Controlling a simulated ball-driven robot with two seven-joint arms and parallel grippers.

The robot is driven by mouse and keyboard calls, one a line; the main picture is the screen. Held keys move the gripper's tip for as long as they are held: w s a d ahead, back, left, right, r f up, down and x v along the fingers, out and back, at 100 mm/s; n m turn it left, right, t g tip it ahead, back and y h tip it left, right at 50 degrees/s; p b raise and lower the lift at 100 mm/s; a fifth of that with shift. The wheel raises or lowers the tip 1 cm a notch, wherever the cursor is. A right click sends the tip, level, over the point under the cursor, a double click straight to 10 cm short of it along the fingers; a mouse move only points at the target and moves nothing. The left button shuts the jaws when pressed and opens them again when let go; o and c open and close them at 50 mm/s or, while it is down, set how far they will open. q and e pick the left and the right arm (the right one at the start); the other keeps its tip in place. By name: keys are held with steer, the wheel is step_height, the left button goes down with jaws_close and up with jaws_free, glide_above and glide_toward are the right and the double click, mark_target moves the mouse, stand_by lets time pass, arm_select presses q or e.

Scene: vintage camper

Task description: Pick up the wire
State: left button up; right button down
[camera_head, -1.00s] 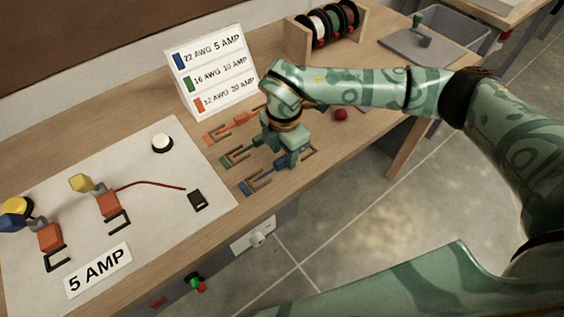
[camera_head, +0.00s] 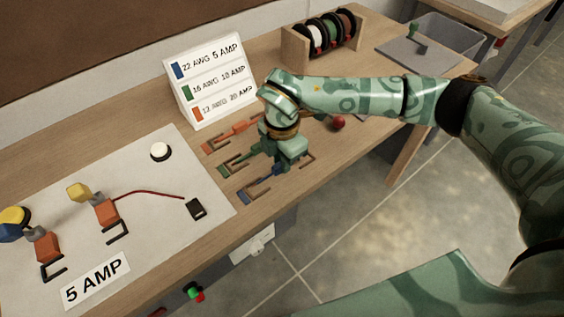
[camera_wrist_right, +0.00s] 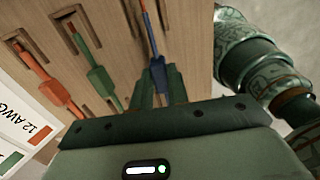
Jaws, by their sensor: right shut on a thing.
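Three wire pieces lie in a row on the wooden bench: an orange one (camera_head: 232,134), a green one (camera_head: 236,163) and a blue one (camera_head: 258,184). Each lies by a dark, bracket-shaped slot. My right gripper (camera_head: 278,170) is low over the blue piece at the bench's front edge. In the right wrist view, my right gripper (camera_wrist_right: 155,92) is shut on the blue wire (camera_wrist_right: 157,72). The orange (camera_wrist_right: 45,75) and green (camera_wrist_right: 97,70) pieces lie to its left. Whether the blue wire is clear of the bench cannot be told. My left gripper is out of view.
A white sign (camera_head: 210,82) listing wire gauges stands behind the wires. At left, a pale mat (camera_head: 150,220) holds orange blocks, a red wire (camera_head: 150,192), a white button (camera_head: 160,152) and a "5 AMP" label (camera_head: 95,279). A spool rack (camera_head: 320,40) and red ball (camera_head: 338,123) are beyond.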

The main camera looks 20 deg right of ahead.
steer(key=s+r+p, duration=0.2)
steer(key=s+r, duration=0.9)
steer(key=s, duration=0.3)
steer(key=shift+a+r, duration=0.2)
steer(key=shift+r, duration=0.1)
